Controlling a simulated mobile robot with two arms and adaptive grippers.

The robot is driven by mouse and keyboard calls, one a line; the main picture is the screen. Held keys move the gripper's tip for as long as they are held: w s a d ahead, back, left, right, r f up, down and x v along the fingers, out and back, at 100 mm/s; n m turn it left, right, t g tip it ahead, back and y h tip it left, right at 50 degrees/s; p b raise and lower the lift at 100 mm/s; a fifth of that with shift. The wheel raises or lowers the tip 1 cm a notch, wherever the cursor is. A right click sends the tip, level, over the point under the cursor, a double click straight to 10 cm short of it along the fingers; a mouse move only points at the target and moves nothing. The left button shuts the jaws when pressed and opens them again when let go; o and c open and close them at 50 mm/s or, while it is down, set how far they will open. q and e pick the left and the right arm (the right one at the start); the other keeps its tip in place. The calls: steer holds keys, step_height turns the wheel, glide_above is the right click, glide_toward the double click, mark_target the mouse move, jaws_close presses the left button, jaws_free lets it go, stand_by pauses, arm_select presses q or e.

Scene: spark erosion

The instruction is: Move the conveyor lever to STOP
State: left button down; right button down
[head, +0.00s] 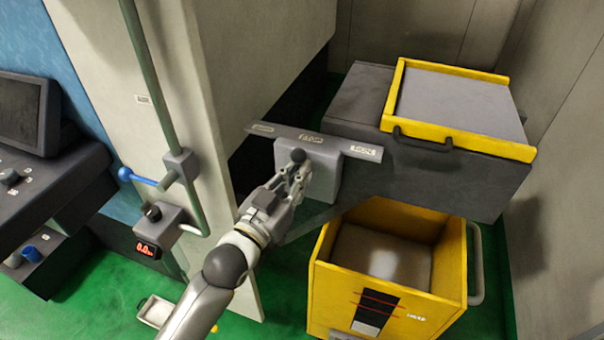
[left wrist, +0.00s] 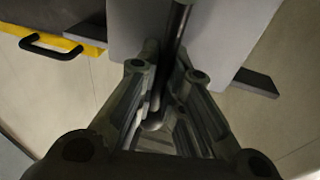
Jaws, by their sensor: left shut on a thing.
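The conveyor lever (head: 298,155) has a dark ball knob and stands in front of a grey box below a label plate (head: 340,144). The plate carries three small labels, left, middle and right, too small to read surely. The knob is below the middle label, slightly to its left. My left gripper (head: 298,178) is at the lever, just below the knob, and is shut on it. In the left wrist view the dark lever rod (left wrist: 178,38) runs down between the fingers (left wrist: 167,75). My right gripper is not in view.
A yellow open bin (head: 385,250) stands below right of the lever. A dark conveyor housing with a yellow-rimmed top (head: 460,100) is behind it.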

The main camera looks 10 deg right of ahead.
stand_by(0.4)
arm_select(q)
steer(key=c, duration=1.5)
jaws_free()
steer(key=shift+a, duration=0.1)
steer(key=v, duration=1.2)
steer(key=shift+w+f, duration=0.1)
